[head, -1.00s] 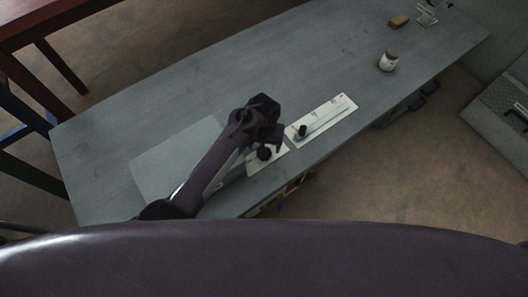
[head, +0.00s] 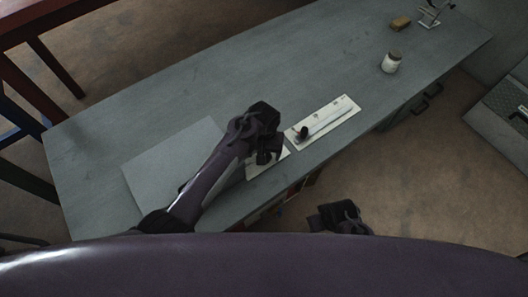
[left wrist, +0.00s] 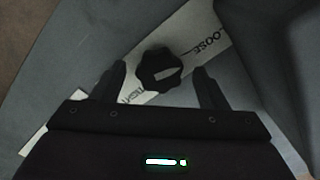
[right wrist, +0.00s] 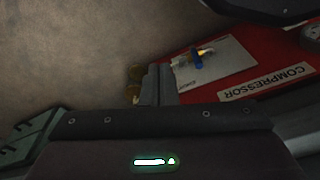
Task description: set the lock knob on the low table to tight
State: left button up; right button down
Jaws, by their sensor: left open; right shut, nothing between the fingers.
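The lock knob (left wrist: 160,70) is dark and lobed, with a white pointer mark, on a white label plate (left wrist: 206,28). In the left wrist view "LOOSE" reads at upper right and a partly covered "TIGHT" at lower left. The pointer mark lies nearly sideways, tilted up to the right. My left gripper (head: 268,152) is open above the plate, with one finger on each side of the knob, no clear contact visible. It hides the knob in the head view. My right gripper (head: 342,217) is shut and empty, off the table's front edge; its closed fingers show in the right wrist view (right wrist: 157,84).
On the low table (head: 190,105) a second plate with a dark-knobbed slider (head: 322,120) lies right of the left gripper. A jar (head: 390,62), a tan block (head: 400,23) and a small metal stand (head: 432,14) are farther back. A red compressor panel (right wrist: 235,70) is near the right gripper.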

pick_arm(q)
jog(key=c, duration=1)
